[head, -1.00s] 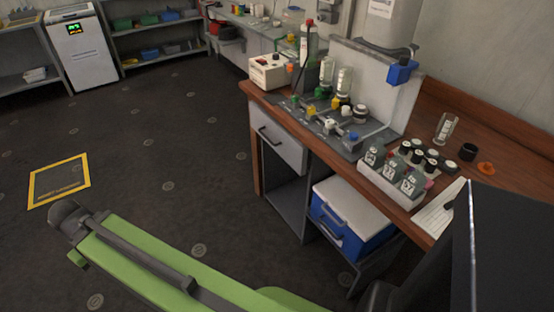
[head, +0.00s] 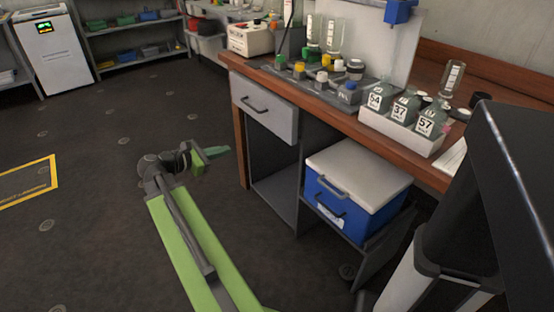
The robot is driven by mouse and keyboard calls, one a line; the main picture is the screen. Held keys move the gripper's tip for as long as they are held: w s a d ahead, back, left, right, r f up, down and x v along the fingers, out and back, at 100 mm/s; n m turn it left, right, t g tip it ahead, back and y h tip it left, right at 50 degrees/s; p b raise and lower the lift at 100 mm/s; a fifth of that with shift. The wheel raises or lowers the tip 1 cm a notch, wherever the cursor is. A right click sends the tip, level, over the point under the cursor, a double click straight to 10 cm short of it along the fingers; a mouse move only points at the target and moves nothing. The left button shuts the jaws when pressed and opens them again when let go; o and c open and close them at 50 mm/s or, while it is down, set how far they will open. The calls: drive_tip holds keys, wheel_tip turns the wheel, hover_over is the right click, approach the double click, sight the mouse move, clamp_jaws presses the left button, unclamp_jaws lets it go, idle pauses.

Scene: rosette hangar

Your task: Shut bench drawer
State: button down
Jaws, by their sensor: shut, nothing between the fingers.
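The bench drawer (head: 266,112) has a light grey front with a dark bar handle (head: 255,104). It sits under the left end of the wooden bench top (head: 330,108). Its front is fully in view, but I cannot tell how far it stands out from the bench. My gripper (head: 222,152) is in the lower middle of the head view, left of the bench leg and lower in the picture than the drawer. It points right, towards the bench, and is shut and empty. It appears apart from the drawer.
A blue cooler box (head: 345,200) with a white lid sits on the lower shelf. Numbered bottles (head: 400,112) in a white rack, glass jars and a white box (head: 250,39) crowd the bench top.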

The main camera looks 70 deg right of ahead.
drive_tip(key=s+d+r+n+g+h+b, duration=0.1)
drive_tip(key=s+d+n+g+h+b, duration=0.15)
drive_tip(key=s+d, duration=0.3)
approach(284, 125)
drive_tip(key=shift+g+y, duration=0.25)
drive_tip(key=shift+y, duration=0.2)
drive_tip(key=x, duration=0.6)
drive_tip(key=shift+s+d+r, duration=0.15)
drive_tip(key=shift+d+r, duration=0.05)
drive_tip(key=shift+d, duration=0.15)
